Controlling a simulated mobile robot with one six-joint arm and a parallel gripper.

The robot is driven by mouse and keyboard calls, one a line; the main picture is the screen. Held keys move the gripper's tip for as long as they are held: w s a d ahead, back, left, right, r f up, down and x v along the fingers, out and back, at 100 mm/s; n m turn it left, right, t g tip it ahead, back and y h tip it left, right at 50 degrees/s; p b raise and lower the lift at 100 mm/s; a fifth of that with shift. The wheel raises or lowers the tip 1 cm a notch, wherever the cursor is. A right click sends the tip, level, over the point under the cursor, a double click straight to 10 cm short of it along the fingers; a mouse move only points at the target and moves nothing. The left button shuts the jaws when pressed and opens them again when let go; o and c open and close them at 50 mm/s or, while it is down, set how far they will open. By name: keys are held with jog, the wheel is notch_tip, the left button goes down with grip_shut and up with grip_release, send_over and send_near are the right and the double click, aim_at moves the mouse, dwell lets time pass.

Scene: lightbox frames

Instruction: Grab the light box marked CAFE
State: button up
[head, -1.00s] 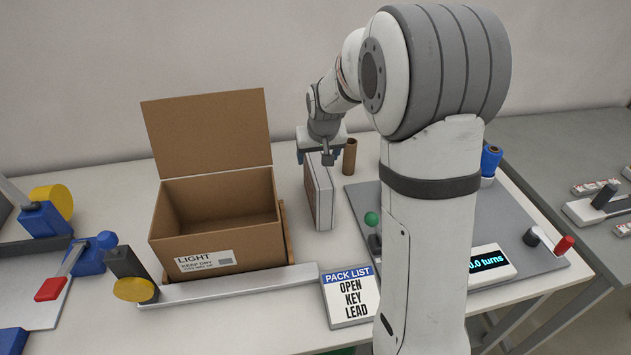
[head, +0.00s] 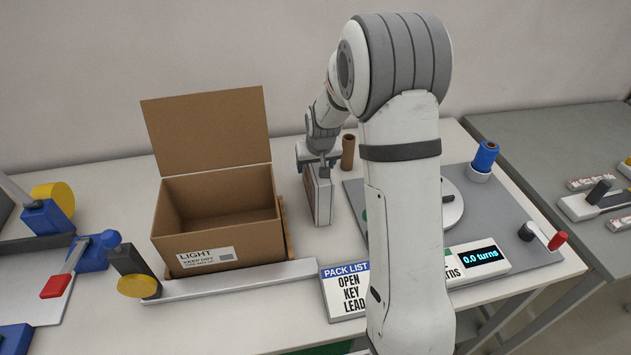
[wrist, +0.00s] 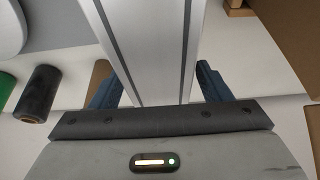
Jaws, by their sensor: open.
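A slim white box (head: 321,197) stands upright on the table, right of the open cardboard carton, and no CAFE marking is readable on it from here. My gripper (head: 321,167) is over the top of this box, pointing down. In the wrist view the slim box (wrist: 147,50) lies between my two open fingers (wrist: 150,90), with the fingers at either side of it. I cannot tell whether either finger touches it.
The open cardboard carton (head: 215,245) labelled LIGHT stands close on the left. A brown tube (head: 348,153) stands just behind my gripper. A PACK LIST sign (head: 346,292) reads OPEN KEY LEAD. A grey board with a turns display (head: 479,258) lies to the right.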

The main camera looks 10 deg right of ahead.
jog(key=shift+f+b, duration=0.25)
jog(key=shift+b, duration=0.15)
dwell(0.4)
grip_shut()
dwell(0.6)
